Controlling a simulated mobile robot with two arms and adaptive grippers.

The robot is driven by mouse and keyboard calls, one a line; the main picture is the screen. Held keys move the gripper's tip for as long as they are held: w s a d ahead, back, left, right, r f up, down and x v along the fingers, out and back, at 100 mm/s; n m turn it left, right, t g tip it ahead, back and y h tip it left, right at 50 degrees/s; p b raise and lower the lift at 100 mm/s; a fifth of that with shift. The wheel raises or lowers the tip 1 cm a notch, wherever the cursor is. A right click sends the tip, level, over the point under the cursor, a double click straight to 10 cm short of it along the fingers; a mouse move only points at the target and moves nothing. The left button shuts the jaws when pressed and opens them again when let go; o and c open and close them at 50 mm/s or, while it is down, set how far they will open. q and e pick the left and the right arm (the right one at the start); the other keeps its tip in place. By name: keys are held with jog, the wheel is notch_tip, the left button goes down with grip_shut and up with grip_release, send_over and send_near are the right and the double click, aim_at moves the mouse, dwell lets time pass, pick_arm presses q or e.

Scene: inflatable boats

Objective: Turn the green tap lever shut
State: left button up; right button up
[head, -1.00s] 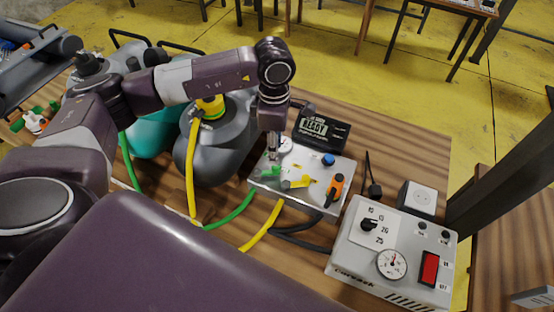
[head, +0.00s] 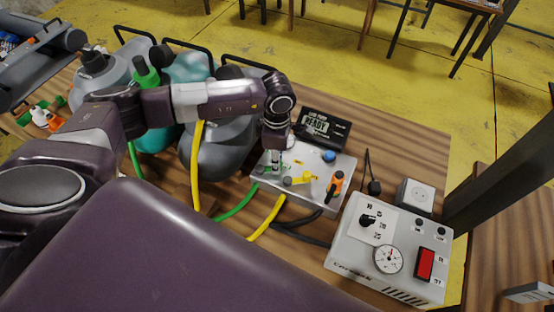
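The valve box (head: 322,166) is a light metal block on the wooden table, with green, yellow and orange tap levers on top. The green tap lever (head: 267,160) is at its left end, mostly hidden by my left gripper. My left gripper (head: 275,162) points down at this lever, and its fingertips are at or very close to it. The fingers look close together, but I cannot tell whether they grip anything. The yellow lever (head: 303,178) lies sideways, and the orange lever (head: 337,184) points along the box. My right gripper is not in view.
A black display reading READY (head: 322,127) stands behind the box. A grey pump unit (head: 388,248) with gauge and red switch is to the right. Green (head: 238,204) and yellow (head: 266,219) hoses run from the box front.

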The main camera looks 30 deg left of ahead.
pick_arm(q)
grip_shut()
jog(key=shift+w+a+f+n+b, duration=0.15)
jog(key=shift+w+a+n+b, duration=0.15)
jog(key=shift+n+b, duration=0.75)
jog(key=shift+w+a+n+b, duration=0.2)
jog(key=shift+w+n+b, duration=0.05)
jog(key=shift+n+b, duration=0.35)
jog(key=shift+w+a+n+b, duration=0.2)
jog(key=shift+n+b, duration=0.3)
jog(key=shift+n, duration=0.15)
jog(key=n+b, duration=0.1)
jog(key=a+n+b, duration=0.1)
jog(key=n, duration=0.2)
jog(key=shift+w+a+b, duration=0.35)
jog(key=shift+b, duration=0.05)
jog(key=shift+a+r+n+b, duration=0.1)
jog(key=shift+a+n+b, duration=0.3)
jog(key=shift+n, duration=0.45)
jog(key=shift+a+r+n+b, duration=0.1)
jog(key=shift+a+n+b, duration=0.25)
jog(key=shift+n, duration=0.5)
jog(key=shift+w, duration=0.1)
